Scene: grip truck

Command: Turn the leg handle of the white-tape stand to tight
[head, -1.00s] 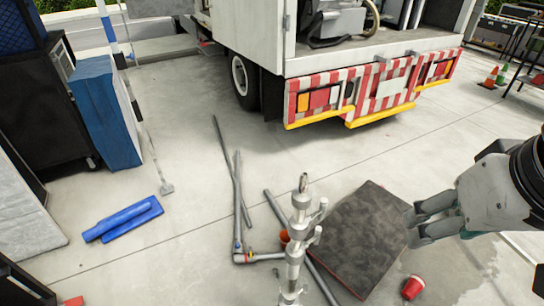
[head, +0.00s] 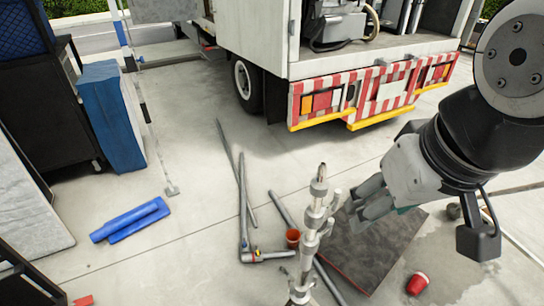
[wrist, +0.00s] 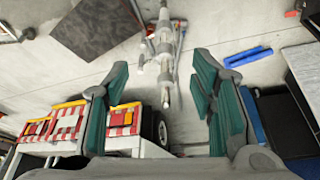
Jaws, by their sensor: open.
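An upright grey metal stand (head: 313,232) with several clamp collars and short side handles rises at the bottom centre of the head view. It shows between my fingers in the wrist view (wrist: 165,50), apart from both of them. I cannot make out white tape on it, and its foot and legs are cut off or hidden. My gripper (head: 357,210) is to the right of the stand in the head view. In the wrist view my gripper (wrist: 159,68) is open and empty, its teal pads well apart on either side of the stand.
Grey pipes (head: 243,205) and a red cup (head: 418,283) lie on the floor. Blue pieces (head: 130,221) lie left. A truck (head: 375,95) stands behind.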

